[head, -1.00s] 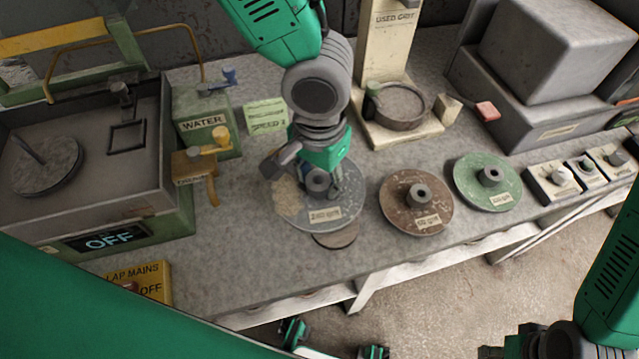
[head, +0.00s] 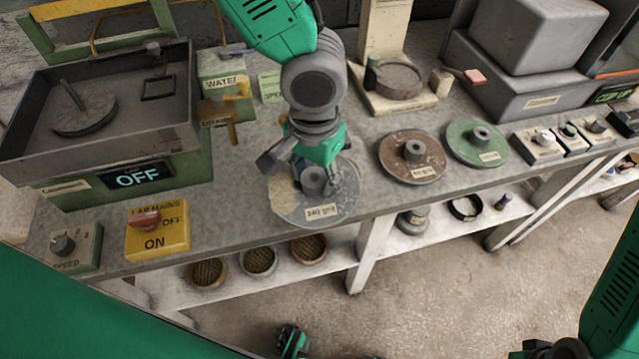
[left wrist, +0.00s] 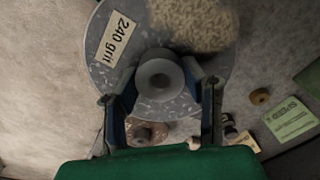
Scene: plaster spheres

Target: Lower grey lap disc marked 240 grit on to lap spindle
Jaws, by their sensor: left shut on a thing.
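The grey lap disc marked 240 grit (head: 335,207) hangs from my left gripper (head: 316,182). In the left wrist view the disc (left wrist: 185,103) has a pale rough patch, and the two fingers stand either side of its grey hub. The disc looks raised above the bench near its front edge; the exact height is unclear. The lap spindle (head: 72,94) stands as a tilted-looking rod on a round plate (head: 88,118) in the lap machine's basin, left of the disc and well apart from it. My right gripper (head: 545,349) is cut off at the lower right edge.
The lap machine (head: 185,150) shows OFF. A yellow mains switch box (head: 160,238) and speed box (head: 75,248) sit before it. The water box (head: 222,75) and brass tap (head: 236,112) stand between basin and disc. Brown (head: 425,165) and green (head: 478,155) discs lie right.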

